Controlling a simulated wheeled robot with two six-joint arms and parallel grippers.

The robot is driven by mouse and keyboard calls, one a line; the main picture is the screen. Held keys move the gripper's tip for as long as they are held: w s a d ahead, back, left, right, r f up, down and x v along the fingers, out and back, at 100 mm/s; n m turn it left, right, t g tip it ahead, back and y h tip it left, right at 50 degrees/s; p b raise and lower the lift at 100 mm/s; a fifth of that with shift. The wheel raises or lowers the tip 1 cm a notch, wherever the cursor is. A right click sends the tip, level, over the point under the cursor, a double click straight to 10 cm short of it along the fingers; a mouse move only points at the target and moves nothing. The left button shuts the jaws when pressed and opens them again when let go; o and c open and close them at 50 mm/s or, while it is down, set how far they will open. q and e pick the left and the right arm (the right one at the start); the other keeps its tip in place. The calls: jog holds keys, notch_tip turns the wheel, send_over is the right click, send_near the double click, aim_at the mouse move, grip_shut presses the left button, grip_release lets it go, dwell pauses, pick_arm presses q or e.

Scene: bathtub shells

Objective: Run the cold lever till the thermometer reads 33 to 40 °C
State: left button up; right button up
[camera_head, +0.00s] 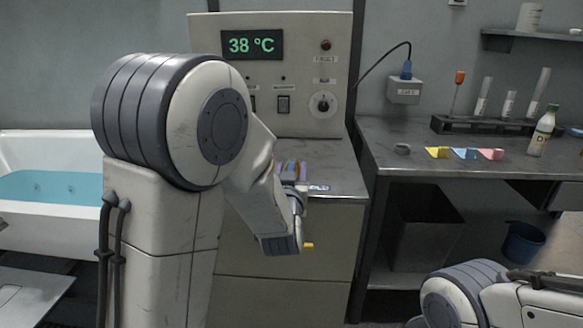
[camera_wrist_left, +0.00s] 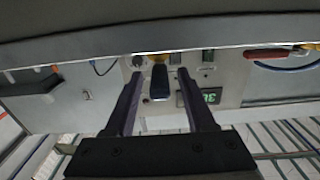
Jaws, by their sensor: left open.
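The thermometer display (camera_head: 252,44) on the upright panel reads 38 °C in green. It also shows upside down in the left wrist view (camera_wrist_left: 211,97). My left gripper (camera_wrist_left: 159,74) is open, with its two dark fingers spread apart. A dark blue lever (camera_wrist_left: 160,83) shows between the fingers in the left wrist view. I cannot tell whether the fingers touch it, or whether it is the cold lever. In the head view my left arm hides much of the counter and the lever area. My right arm shows at lower right, with its gripper out of view.
A bathtub (camera_head: 22,150) with blue water (camera_head: 50,187) stands at left, partly behind my left arm. A workbench (camera_head: 400,160) at right carries a test-tube rack (camera_head: 480,126), coloured pieces (camera_head: 465,153) and a bottle (camera_head: 543,132). A blue bucket (camera_head: 523,242) is underneath.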

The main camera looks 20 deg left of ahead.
pick_arm(q)
grip_shut()
dwell(1.4)
